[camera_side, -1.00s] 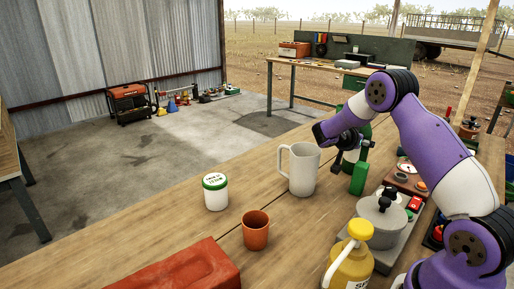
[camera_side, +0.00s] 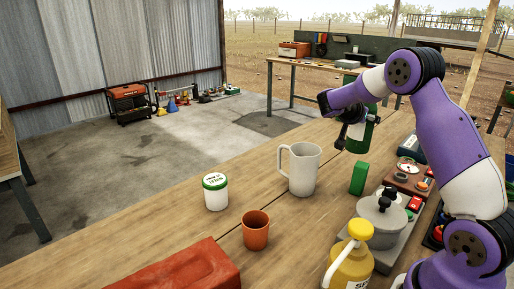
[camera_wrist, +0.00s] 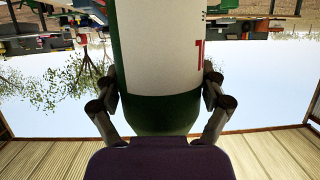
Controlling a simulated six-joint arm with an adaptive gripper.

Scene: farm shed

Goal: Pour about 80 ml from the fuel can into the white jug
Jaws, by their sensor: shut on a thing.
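The white jug (camera_side: 304,168) stands upright on the wooden table in the side view, its handle to the left. I cannot see its inside. My gripper (camera_side: 352,122) is shut on a green can with a white label (camera_side: 362,136), which I take for the fuel can. It holds the can behind and to the right of the jug, apart from it, raised and roughly upright. In the wrist view the can (camera_wrist: 158,50) sits between both fingers of my gripper (camera_wrist: 160,95), with part of a red mark on its label. Its mouth is not clear.
A white tub with green lid (camera_side: 215,192) and an orange cup (camera_side: 256,230) stand left of and before the jug. A green block (camera_side: 358,178), a metal pot (camera_side: 380,220) and a yellow-topped bottle (camera_side: 350,262) are to its right. A red container (camera_side: 180,272) lies in front.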

